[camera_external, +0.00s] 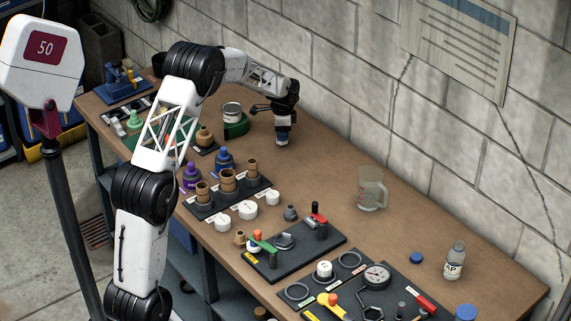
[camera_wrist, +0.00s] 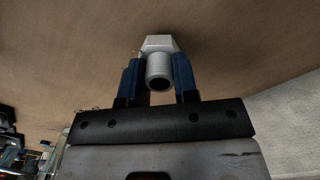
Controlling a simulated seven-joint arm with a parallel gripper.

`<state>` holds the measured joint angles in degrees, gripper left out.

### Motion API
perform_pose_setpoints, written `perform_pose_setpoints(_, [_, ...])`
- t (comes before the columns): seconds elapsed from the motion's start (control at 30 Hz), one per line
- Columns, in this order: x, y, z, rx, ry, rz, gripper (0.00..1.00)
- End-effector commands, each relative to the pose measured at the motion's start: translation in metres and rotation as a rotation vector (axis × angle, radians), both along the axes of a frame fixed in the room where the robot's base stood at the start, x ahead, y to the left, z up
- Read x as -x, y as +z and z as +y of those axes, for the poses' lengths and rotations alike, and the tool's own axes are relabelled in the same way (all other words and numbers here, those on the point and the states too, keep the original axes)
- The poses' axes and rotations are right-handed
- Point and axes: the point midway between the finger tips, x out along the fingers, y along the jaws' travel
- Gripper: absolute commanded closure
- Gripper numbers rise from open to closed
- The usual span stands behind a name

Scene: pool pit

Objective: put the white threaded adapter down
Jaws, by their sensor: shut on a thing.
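My gripper (camera_wrist: 158,85) is shut on the white threaded adapter (camera_wrist: 159,60). In the wrist view the adapter sits between the two blue fingers, with its open round end toward the camera and its faceted end beyond the fingertips. In the external view my gripper (camera_external: 282,133) points down over the back part of the brown workbench (camera_external: 330,150), and the adapter (camera_external: 282,142) shows only as a small pale patch at the fingertips. It is at or very close to the bench top; I cannot tell whether it touches.
A green holder (camera_external: 237,128) with a white can (camera_external: 232,112) stands left of my gripper. A black rack with brown fittings (camera_external: 227,180) and a clear mug (camera_external: 371,189) stand nearer the camera. The bench right of my gripper is clear up to the block wall (camera_external: 350,60).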

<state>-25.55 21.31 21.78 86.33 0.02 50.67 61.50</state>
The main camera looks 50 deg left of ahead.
Motion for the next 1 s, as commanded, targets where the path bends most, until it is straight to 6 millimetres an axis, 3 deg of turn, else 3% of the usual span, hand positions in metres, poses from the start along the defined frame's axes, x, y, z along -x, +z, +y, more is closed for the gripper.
perform_pose_setpoints(0.13, [-0.0004,-0.0101,0.0002,-0.001,0.0,-0.002,0.96])
perform_pose_setpoints(0.6, [-0.0002,-0.0143,0.0001,0.0,0.0,-0.001,0.96])
perform_pose_setpoints(0.63, [-0.0002,-0.0142,0.0001,0.0,0.0,-0.001,0.69])
perform_pose_setpoints(0.77, [-0.0002,-0.0142,0.0001,0.0,0.0,-0.001,0.49])
perform_pose_setpoints(1.0, [-0.0002,-0.0141,0.0001,0.0,0.0,-0.001,0.47])
